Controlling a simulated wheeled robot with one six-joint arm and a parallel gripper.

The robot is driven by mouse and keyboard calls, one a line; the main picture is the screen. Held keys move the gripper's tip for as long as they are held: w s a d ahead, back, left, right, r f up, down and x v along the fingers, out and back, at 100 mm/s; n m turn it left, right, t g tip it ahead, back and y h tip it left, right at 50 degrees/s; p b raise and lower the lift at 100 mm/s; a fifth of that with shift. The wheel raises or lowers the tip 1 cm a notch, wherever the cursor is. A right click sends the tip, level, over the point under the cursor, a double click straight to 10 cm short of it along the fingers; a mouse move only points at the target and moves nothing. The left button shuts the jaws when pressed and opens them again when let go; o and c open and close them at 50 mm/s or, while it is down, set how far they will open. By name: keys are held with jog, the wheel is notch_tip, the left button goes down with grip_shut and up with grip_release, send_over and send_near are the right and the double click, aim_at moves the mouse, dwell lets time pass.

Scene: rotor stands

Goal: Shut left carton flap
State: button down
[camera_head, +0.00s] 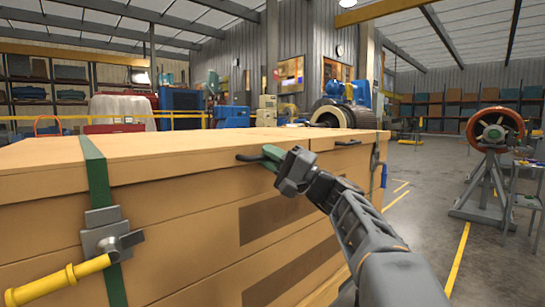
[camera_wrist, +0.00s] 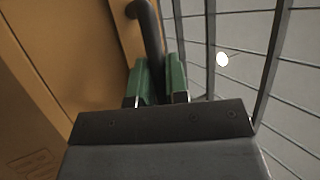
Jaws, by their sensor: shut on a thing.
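A large tan carton (camera_head: 60,235) fills the left and middle of the head view. Its left flap (camera_head: 150,148) lies about flat across the top; I cannot tell if a small gap stays under its edge. A dark handle (camera_head: 249,158) sits at this flap's front edge. My gripper (camera_head: 272,157) has green fingers and is shut on the handle. In the wrist view the dark handle (camera_wrist: 148,28) runs down between the green fingers of my gripper (camera_wrist: 160,80). The handle's held part is hidden by the fingers.
A second dark handle (camera_head: 348,143) is at the carton's right part. A green strap (camera_head: 98,185) with a metal buckle and yellow lever (camera_head: 58,281) crosses the carton's front. A rotor on a stand (camera_head: 495,130) is at right. The floor between is clear.

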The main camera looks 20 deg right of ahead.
jog(key=shift+w+f, duration=0.1)
jog(key=shift+f, duration=0.45)
jog(key=c, duration=1.4)
grip_release()
jog(key=shift+r, duration=0.1)
jog(key=shift+s+d, duration=0.25)
jog(key=p+v, duration=0.2)
jog(key=v, duration=1.1)
jog(key=shift+s+r, duration=0.1)
jog(key=shift+s, duration=0.05)
